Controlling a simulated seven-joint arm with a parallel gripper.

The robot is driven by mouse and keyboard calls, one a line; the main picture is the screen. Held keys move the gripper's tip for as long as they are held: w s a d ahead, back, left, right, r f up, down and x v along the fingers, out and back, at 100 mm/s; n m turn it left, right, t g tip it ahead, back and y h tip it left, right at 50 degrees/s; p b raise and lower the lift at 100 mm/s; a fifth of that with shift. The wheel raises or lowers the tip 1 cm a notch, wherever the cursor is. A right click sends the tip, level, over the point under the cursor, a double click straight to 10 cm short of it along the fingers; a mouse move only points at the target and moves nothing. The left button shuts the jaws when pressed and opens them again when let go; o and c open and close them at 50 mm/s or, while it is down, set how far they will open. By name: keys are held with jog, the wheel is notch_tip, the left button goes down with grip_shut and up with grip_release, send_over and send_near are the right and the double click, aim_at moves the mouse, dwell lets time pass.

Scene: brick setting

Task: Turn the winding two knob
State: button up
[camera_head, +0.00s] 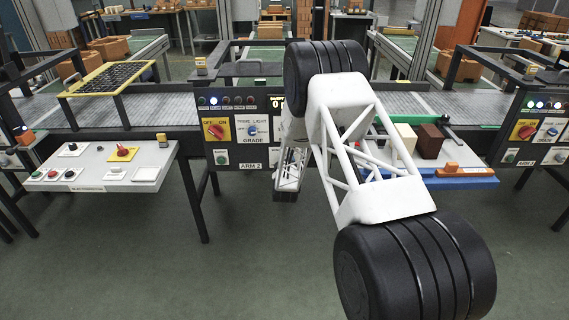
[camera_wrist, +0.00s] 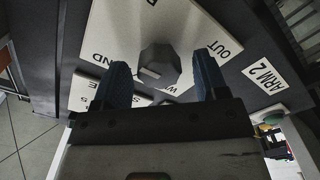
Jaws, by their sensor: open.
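The winding knob is a dark faceted knob (camera_wrist: 160,65) on a white plate (camera_wrist: 105,38) with partly readable lettering such as "OUT", in the wrist view. An "ARM 2" label (camera_wrist: 263,77) sits beside the plate. My gripper (camera_wrist: 161,82) is open, with one blue-grey finger on each side of the knob. A gap shows between the knob and each finger. I cannot tell how deep the fingers reach around it. In the head view my arm covers the middle of the panel, and I cannot make out this knob there.
On the same panel are a red knob (camera_head: 215,131) on yellow and a blue knob (camera_head: 251,130). A grey control table (camera_head: 100,165) stands at left. At right, a blue tray (camera_head: 455,181) and a brown block (camera_head: 429,141) lie beyond my arm.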

jog(key=shift+c, duration=0.3)
jog(key=c, duration=0.9)
jog(key=shift+m, duration=0.4)
jog(key=m, duration=1.9)
jog(key=shift+d, duration=0.35)
